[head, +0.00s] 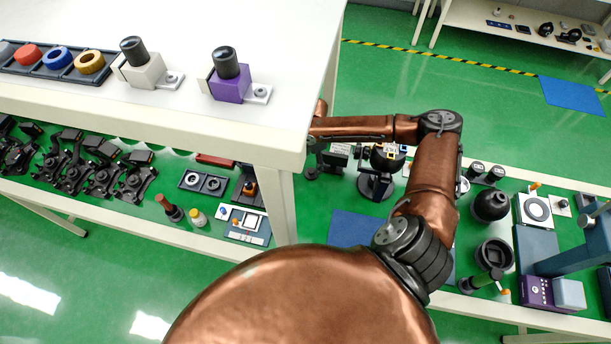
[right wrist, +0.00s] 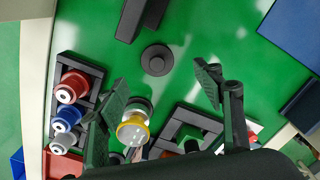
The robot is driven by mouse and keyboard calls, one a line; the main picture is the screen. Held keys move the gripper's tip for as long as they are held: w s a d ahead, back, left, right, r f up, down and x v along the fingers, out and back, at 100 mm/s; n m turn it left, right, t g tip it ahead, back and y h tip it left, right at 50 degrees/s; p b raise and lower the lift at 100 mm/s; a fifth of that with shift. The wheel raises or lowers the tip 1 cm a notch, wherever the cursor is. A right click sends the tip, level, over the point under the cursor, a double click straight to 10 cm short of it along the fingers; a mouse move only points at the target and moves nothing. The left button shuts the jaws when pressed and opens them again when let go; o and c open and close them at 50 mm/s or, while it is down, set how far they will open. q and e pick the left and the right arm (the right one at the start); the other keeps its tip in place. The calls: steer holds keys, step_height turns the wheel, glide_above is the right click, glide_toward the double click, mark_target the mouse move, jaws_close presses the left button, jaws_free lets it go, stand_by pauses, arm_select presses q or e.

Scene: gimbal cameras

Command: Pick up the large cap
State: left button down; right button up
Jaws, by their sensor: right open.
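I cannot tell for sure which thing is the large cap. In the right wrist view a round black disc with a raised centre (right wrist: 157,60) lies on a green surface, just beyond my fingertips. In the head view a black dome-shaped part (head: 491,205) and a dark round socket-like part (head: 495,253) are on the right bench. My right gripper (right wrist: 162,82) is open, its two fingers wide apart. A clear part with a yellow rim (right wrist: 133,126) shows beside the left finger. In the head view my right forearm reaches left to the white table, where its end is hidden. My left gripper is not in view.
The white table (head: 200,25) has a corner close to my right forearm. A dark rack (right wrist: 62,100) with red and blue parts is at the left in the right wrist view. A blue mat (right wrist: 292,30) lies at the upper right.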

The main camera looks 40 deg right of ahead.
mark_target(311, 171)
steer(key=f, duration=0.7)
steer(key=shift+w+a+f, duration=0.1)
steer(key=shift+w+f, duration=0.1)
steer(key=shift+f, duration=0.05)
steer(key=c, duration=0.9)
